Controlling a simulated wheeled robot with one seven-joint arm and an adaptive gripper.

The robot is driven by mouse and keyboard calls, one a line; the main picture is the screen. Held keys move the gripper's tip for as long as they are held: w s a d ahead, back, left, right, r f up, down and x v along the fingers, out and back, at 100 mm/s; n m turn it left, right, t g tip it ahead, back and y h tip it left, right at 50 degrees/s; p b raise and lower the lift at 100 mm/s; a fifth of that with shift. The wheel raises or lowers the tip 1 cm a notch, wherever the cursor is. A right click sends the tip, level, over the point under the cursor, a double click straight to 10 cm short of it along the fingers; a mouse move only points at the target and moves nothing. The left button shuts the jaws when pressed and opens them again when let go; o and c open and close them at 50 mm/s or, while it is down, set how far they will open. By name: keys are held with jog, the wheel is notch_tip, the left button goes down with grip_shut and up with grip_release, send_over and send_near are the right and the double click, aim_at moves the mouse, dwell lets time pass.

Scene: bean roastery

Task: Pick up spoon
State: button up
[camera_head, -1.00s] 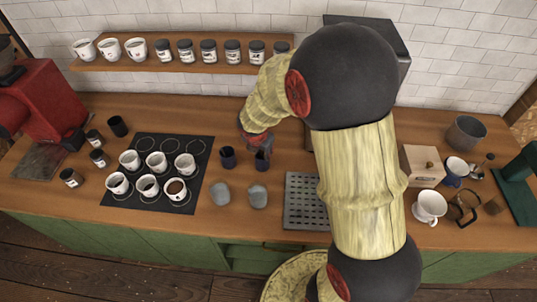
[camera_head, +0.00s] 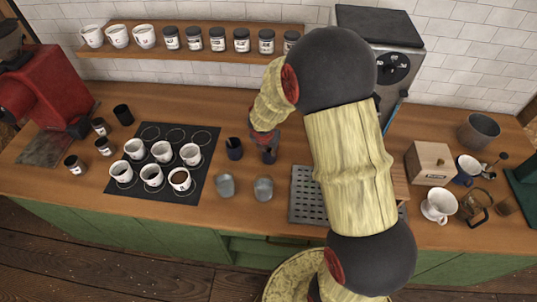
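My gripper (camera_head: 268,146) points down over the wooden counter (camera_head: 240,110), right at a small dark cup (camera_head: 270,157). It overlaps the cup's top in the view, and I cannot tell whether they touch. Its fingers are small and dark, so I cannot tell whether they are open or shut. A second dark cup (camera_head: 234,149) stands just to the left, with something thin and dark at its rim. I cannot make out a spoon clearly; it may be hidden by the gripper or too small to see.
Two grey cups (camera_head: 225,186) stand in front of the gripper. A black mat (camera_head: 150,135) with several white cups lies left. A shelf (camera_head: 190,57) with jars runs behind.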

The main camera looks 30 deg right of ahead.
jog(key=shift+r, duration=0.1)
jog(key=c, duration=0.3)
grip_shut()
